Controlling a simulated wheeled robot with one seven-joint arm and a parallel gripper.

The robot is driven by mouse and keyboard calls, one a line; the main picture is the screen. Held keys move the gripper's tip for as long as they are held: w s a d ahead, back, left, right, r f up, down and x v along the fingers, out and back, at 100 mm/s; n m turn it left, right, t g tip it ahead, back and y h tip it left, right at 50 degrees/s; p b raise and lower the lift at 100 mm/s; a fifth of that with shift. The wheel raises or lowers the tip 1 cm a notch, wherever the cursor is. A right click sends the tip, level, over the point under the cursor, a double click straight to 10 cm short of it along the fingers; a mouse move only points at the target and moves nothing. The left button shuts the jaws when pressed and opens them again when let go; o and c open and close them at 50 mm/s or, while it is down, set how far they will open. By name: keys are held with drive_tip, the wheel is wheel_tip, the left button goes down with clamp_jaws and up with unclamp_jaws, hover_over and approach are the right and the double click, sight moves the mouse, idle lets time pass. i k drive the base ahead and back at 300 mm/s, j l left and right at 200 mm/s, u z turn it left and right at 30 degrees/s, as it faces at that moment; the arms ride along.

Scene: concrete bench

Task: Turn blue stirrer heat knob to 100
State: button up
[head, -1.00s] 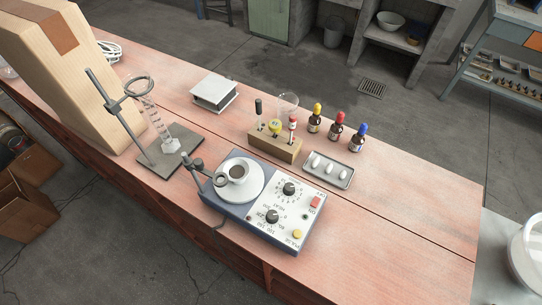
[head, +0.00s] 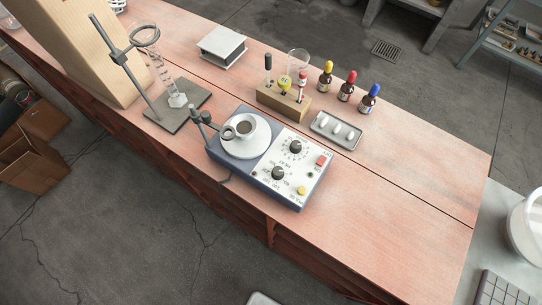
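The blue stirrer (head: 265,157) sits on the reddish bench, with a blue-edged body and a white control face. Two black knobs show on that face: an upper one (head: 295,146) and a lower one (head: 278,173), each ringed by a printed scale. The markings are too small to read surely, so I cannot tell which knob is for heat or its setting. A red switch (head: 321,160) and a yellow button (head: 301,190) are beside them. My gripper is not in view.
A retort stand (head: 178,112) with a ring and glass cylinder stands to the left. A wooden rack (head: 283,102), several dropper bottles (head: 346,86) and a small tray (head: 336,131) are behind the stirrer. The bench (head: 400,200) is clear to the right.

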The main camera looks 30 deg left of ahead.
sight(277, 173)
drive_tip(key=i+j+u, duration=0.1)
drive_tip(key=j+u, duration=0.4)
drive_tip(key=i+j+u, duration=0.2)
drive_tip(key=u, duration=0.3)
